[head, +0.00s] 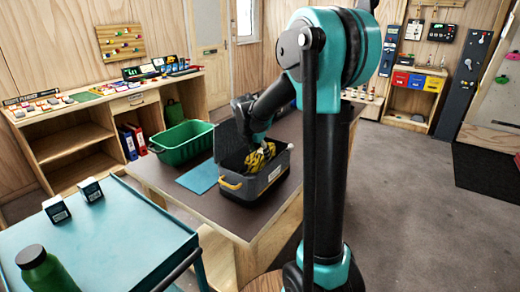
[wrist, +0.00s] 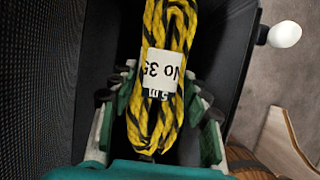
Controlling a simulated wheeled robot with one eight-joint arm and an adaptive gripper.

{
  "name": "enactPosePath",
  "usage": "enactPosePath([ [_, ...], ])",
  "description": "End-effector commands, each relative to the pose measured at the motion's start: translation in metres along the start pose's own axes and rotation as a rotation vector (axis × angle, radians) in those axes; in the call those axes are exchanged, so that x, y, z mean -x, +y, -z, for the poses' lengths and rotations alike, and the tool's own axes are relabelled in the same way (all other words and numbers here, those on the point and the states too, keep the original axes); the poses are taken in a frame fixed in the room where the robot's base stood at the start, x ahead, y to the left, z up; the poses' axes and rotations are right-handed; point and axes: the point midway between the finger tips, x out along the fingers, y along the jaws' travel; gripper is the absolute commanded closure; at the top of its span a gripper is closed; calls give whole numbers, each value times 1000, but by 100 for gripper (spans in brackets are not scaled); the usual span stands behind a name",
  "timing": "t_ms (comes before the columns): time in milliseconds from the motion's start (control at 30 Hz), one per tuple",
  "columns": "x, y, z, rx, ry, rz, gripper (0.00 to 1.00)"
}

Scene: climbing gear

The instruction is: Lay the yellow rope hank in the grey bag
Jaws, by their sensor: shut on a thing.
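The yellow rope hank (wrist: 158,118), yellow with black flecks and a white paper label, is between the fingers of my gripper (wrist: 160,112) in the wrist view. My gripper is shut on it. In the head view the hank (head: 260,157) shows at the opening of the grey bag (head: 262,186), a dark open box shape with yellow handles. The bag's dark walls (wrist: 90,70) lie on both sides of the hank in the wrist view. Whether the hank touches the bag's floor cannot be told.
The bag stands on a brown table beside a blue mat (head: 199,177) and a green crate (head: 182,146). A teal cart (head: 110,235) with two small dark boxes and a green bottle (head: 45,270) stands at the front left. Shelves line the back wall.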

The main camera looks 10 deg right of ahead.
Motion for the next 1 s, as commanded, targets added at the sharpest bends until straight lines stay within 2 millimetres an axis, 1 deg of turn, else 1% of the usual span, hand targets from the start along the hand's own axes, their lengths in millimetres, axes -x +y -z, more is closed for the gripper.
enactPosePath([
  [200,-19,0,8,0,0,0,93],
  [600,-50,0,20,0,0,0,93],
  [800,-58,0,24,0,0,0,93],
  [1000,-60,0,25,0,0,0,93],
])
